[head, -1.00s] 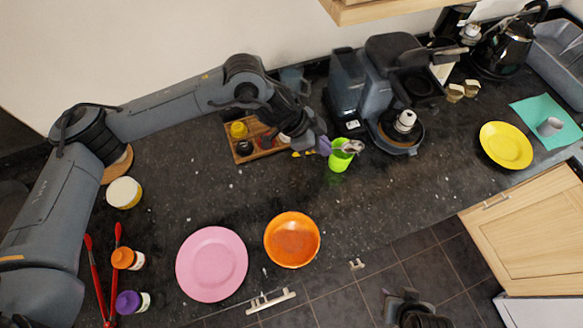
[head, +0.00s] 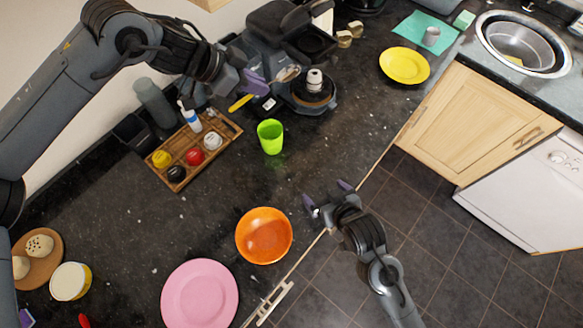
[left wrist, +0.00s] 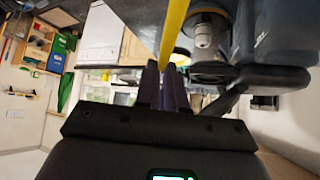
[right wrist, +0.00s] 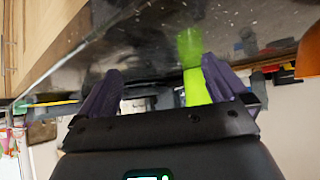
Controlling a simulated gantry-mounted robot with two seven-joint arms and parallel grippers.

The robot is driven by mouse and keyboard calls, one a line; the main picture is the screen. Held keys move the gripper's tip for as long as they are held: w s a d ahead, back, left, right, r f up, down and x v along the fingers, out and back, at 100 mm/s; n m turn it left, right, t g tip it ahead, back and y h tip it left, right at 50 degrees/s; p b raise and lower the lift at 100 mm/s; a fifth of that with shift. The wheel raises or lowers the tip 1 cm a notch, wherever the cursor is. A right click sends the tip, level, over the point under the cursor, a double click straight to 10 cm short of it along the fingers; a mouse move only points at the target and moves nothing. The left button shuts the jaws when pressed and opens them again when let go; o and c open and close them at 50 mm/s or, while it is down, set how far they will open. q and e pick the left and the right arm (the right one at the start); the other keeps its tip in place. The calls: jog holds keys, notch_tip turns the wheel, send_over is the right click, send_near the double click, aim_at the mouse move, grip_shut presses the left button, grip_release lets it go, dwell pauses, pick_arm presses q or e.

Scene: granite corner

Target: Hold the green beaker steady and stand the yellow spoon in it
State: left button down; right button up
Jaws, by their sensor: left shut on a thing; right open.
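The green beaker (head: 271,137) stands upright on the dark counter, and it also shows in the right wrist view (right wrist: 196,88). My left gripper (head: 256,84) is shut on the yellow spoon (head: 240,103), beyond the beaker beside the coffee machine. The spoon is raised and lies slanted across the jaws, a brownish bowl end to the right; its yellow part shows in the left wrist view (left wrist: 173,28). My right gripper (head: 326,194) is open and empty near the counter's front edge, apart from the beaker.
A wooden tray (head: 220,131) with jars and a bottle stands left of the beaker. The coffee machine (head: 290,45) is behind it. An orange bowl (head: 264,236) and pink plate (head: 200,294) lie nearer the front. Counter around the beaker is clear.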

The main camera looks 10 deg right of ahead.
aim_at(268, 133)
jog(key=w+a+t, duration=0.1)
jog(key=w+a, duration=0.1)
jog(key=w+a+r+t+y, duration=0.1)
jog(key=w+a, duration=0.1)
jog(key=a, duration=0.1)
jog(key=w+a+n+t+y, duration=0.1)
jog(key=w+a, duration=0.2)
jog(key=shift+w+r, duration=0.1)
jog(key=shift+r, duration=0.2)
jog(key=w+a, duration=0.1)
jog(key=w, duration=0.2)
jog(key=w+a, duration=0.2)
jog(key=w, duration=0.2)
jog(key=w+a, duration=0.1)
jog(key=w, duration=0.2)
jog(key=shift+w+a, duration=0.15)
jog(key=shift+w, duration=0.25)
jog(key=shift+w+a+f, duration=0.2)
jog(key=shift+w, duration=0.25)
jog(key=c, duration=1)
pick_arm(q)
notch_tip(268, 133, down, 13)
jog(key=c, duration=1.1)
grip_release()
jog(key=shift+c, duration=0.2)
